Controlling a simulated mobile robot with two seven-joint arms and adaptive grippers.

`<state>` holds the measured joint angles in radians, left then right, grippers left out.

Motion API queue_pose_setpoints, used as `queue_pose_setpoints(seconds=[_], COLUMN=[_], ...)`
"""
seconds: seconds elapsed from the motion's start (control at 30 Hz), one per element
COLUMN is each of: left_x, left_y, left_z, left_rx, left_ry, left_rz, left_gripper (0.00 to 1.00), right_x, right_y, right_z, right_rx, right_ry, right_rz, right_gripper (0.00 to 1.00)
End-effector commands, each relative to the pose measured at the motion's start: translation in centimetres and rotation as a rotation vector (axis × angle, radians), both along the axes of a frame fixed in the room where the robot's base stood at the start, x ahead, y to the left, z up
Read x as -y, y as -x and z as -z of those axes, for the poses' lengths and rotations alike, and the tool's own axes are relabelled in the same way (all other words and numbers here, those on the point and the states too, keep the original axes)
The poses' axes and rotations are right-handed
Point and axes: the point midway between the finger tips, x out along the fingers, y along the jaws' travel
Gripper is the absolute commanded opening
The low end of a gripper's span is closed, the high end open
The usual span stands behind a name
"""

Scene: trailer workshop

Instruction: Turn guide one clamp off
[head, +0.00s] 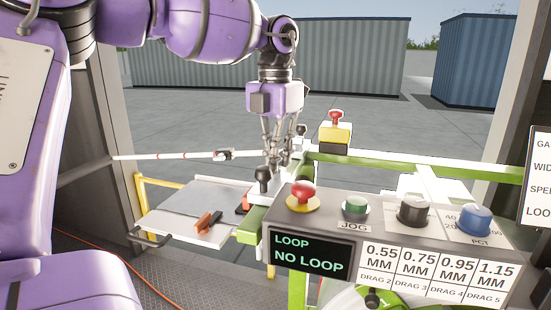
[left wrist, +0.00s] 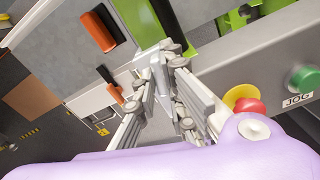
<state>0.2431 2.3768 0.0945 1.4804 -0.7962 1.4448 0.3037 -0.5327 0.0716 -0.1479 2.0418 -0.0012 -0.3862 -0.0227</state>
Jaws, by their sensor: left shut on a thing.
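My left gripper (head: 272,168) reaches down over the machine beside the green rail (head: 262,215), behind the control box. In the left wrist view its fingers (left wrist: 163,75) are closed around a small light-grey piece (left wrist: 156,68), apparently the guide one clamp; the fingers hide much of it. In the head view a black knob (head: 263,178) stands in front of the fingertips. I cannot tell whether the clamp is on or off. My right gripper is in neither view.
The control box (head: 400,262) with a red button (head: 302,192) and green JOG button (head: 355,207) stands close to the right; its display reads NO LOOP. An orange-handled tool (head: 208,222) lies on the tray (head: 165,222) at left. A yellow box (head: 335,133) stands behind.

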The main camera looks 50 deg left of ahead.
Motion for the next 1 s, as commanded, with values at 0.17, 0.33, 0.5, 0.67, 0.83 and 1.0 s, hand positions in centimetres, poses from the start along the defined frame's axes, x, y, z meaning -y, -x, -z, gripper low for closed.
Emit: queue_pose_setpoints(seconds=[0.17, 0.33, 0.5, 0.67, 0.83, 1.0], left_x=[-0.01, 0.0, -0.02, -0.01, -0.01, -0.01], left_y=[-0.05, -0.04, -0.04, -0.05, -0.06, -0.06], left_z=[-0.07, -0.08, -0.09, -0.1, -0.11, -0.1], left_rx=[0.001, 0.002, 0.002, 0.003, 0.003, 0.003], left_ry=[-0.002, 0.0, -0.001, -0.002, -0.001, -0.001], left_rz=[-0.125, -0.213, -0.265, -0.287, -0.293, -0.293], left_gripper=[0.0, 0.0, 0.0, 0.0, 0.0, 0.0], right_x=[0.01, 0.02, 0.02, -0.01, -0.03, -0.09], right_y=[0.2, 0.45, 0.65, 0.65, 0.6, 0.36], right_z=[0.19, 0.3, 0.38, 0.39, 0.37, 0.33], right_rx=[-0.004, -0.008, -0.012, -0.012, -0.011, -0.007], right_ry=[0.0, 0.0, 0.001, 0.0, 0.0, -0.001], right_rz=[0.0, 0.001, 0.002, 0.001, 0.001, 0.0], right_gripper=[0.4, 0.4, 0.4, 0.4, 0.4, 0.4])
